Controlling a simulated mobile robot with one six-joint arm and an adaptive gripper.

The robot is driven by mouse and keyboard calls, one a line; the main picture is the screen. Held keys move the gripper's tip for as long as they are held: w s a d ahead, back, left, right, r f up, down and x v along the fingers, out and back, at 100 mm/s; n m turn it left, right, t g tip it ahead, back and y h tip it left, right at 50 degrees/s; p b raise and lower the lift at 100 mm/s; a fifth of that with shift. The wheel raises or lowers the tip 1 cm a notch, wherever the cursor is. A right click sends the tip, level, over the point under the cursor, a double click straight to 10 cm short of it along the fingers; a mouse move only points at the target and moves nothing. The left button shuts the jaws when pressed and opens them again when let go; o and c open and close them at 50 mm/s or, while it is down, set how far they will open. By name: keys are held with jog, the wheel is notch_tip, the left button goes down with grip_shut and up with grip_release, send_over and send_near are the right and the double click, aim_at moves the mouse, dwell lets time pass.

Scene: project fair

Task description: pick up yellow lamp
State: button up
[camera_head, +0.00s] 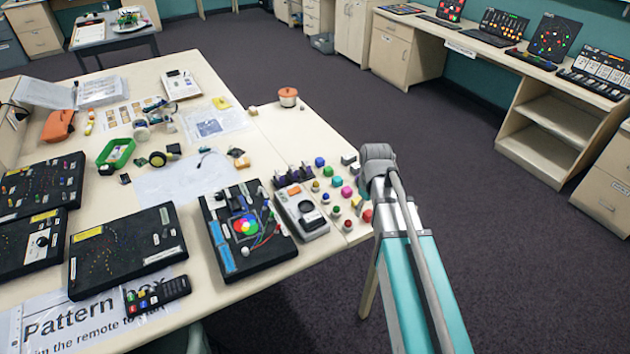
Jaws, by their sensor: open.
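Several small coloured lamp-like pieces stand close together at the right end of the big table (285,135). Among them are a small yellow piece (315,186) on the left side of the group and another yellowish piece (356,200) near the right edge. Both are too small to tell which is the yellow lamp. My teal arm rises from the bottom right, and its grey joint is just right of the group, over the table edge. My gripper cannot be made out; it seems hidden behind the arm.
A black circuit board (225,240) lies to the left. An orange pot (288,97) stands behind. Dark floor (480,200) is free at right.

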aim_at(316, 182)
jog(key=w+a+r+n+p, duration=0.3)
jog(key=w+a+r+n, duration=0.1)
jog(key=w+a+n, duration=0.2)
jog(key=w+a+r+n+p, duration=0.3)
jog(key=w+a+n, duration=0.3)
jog(key=w+a, duration=0.2)
jog(key=shift+w+a+r+p, duration=0.25)
jog(key=shift+a+r+p, duration=0.1)
jog(key=shift+a, duration=0.2)
jog(key=shift+f, duration=0.1)
notch_tip(316, 182, down, 8)
jog(key=b, duration=0.8)
jog(key=shift+w+f+b, duration=0.1)
jog(key=shift+f+b, duration=0.1)
jog(key=shift+b, duration=0.15)
jog(key=shift+f, duration=0.15)
jog(key=f+b, duration=0.3)
jog(key=shift+a, duration=0.35)
jog(key=shift+f+b, duration=0.95)
jog(key=shift+b, duration=0.15)
